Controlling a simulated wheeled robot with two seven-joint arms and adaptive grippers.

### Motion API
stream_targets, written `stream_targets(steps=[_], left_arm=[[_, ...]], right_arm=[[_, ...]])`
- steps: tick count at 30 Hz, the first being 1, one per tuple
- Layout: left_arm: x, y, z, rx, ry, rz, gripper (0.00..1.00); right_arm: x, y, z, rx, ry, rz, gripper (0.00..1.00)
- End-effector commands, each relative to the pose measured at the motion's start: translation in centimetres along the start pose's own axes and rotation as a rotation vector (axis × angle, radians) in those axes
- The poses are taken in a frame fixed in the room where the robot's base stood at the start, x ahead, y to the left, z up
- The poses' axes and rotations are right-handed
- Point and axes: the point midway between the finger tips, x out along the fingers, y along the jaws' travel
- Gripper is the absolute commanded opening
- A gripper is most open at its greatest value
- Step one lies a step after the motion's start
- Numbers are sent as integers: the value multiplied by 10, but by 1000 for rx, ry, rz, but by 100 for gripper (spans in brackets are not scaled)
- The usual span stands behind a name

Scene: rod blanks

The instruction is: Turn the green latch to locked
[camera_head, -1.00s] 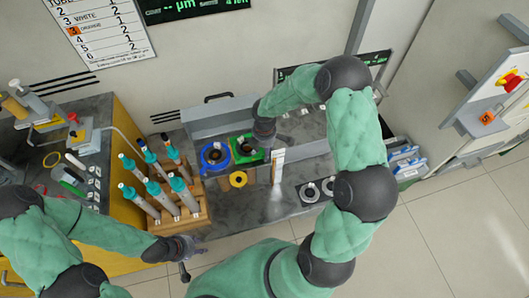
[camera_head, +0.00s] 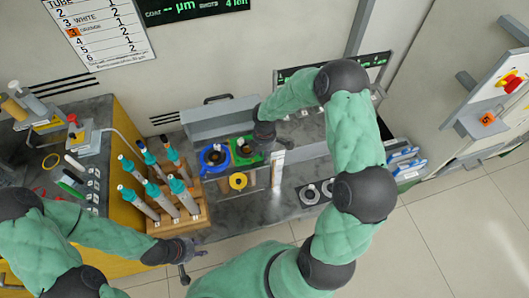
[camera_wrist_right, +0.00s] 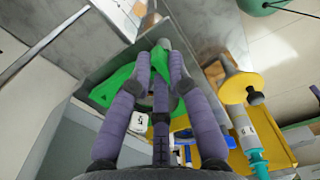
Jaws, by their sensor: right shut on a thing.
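The green latch (camera_wrist_right: 161,60) shows in the right wrist view between the fingertips of my right gripper (camera_wrist_right: 162,70). The gripper is shut on it. More green surface (camera_wrist_right: 112,86) shows to the left of the fingers. In the head view a green holder (camera_head: 240,160) lies just left of and below my right gripper (camera_head: 266,145), whose wrist hides part of it. The latch itself is hard to make out there. My left gripper (camera_head: 184,252) hangs by the front edge of the wooden rack, and its finger opening is too small to judge.
A blue holder (camera_head: 214,158) stands left of the green one, with a yellow ring (camera_head: 238,181) in front. A wooden rack (camera_head: 178,218) holds several teal-capped rods. A white upright post (camera_head: 277,170) stands close to the right gripper.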

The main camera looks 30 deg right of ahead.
Motion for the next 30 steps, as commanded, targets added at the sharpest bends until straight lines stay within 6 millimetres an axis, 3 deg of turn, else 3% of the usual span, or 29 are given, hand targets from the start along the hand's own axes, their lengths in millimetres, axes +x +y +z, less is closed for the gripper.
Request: stream_targets(steps=[30], left_arm=[[23,-8,-1,0,0,0,40]], right_arm=[[1,0,2,733,1,2,0]])
